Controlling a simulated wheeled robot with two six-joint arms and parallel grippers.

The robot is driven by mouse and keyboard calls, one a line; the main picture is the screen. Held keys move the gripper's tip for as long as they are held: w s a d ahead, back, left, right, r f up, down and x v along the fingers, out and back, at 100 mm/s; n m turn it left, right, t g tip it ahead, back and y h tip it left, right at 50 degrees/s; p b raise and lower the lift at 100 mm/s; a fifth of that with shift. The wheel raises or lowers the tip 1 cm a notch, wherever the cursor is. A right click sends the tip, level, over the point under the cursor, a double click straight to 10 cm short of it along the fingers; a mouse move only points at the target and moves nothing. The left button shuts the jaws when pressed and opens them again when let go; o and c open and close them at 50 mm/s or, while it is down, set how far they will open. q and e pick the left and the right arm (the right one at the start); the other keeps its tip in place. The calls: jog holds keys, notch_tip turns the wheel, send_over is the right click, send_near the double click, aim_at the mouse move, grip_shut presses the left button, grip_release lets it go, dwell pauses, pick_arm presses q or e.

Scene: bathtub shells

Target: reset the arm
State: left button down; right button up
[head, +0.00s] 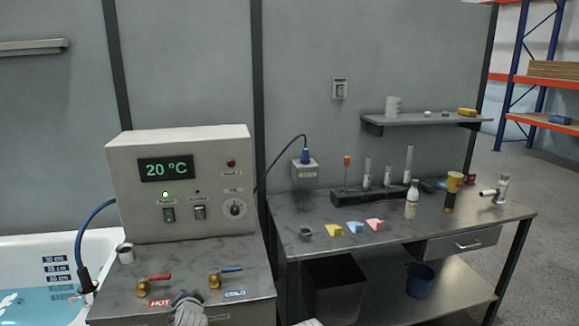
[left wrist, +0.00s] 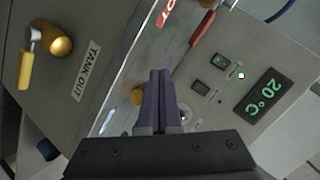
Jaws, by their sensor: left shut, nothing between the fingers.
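My left gripper (left wrist: 160,74) is shut and empty in the left wrist view, its two dark fingers together in front of the grey control console. In the head view it appears as a grey shape (head: 187,298) at the console's front edge, between the HOT valve (head: 153,284) with a red lever and the COLD valve (head: 226,275) with a blue lever. It seems apart from both levers. The rest of the left arm is out of the picture.
The control box (head: 180,185) reads 20 °C with a green lamp lit. A TANK OUT valve (left wrist: 60,47) with a yellow lever is on the console front. A bathtub (head: 40,250) with water stands left; a workbench (head: 400,233) with bottles and coloured blocks stands right.

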pick_arm(q)
jog(key=s+d+f+n+g+h+p, duration=0.1)
jog(key=s+d+f+g, duration=0.1)
jog(key=s+d+g, duration=0.2)
jog(key=s+d+f+n+g+h+p, duration=0.1)
jog(key=s+d+f+g, duration=0.2)
jog(key=s+d, duration=0.7)
jog(key=s+d+f+n+g+h+p, duration=0.1)
jog(key=s+d+f+g, duration=0.1)
jog(key=s+d+g, duration=0.2)
jog(key=s+d, duration=0.2)
jog(key=d, duration=0.2)
jog(key=shift+s+d+f+g+h+p, duration=0.15)
jog(key=shift+s+f+g+h+p, duration=0.1)
jog(key=shift+s+g+h+p, duration=0.15)
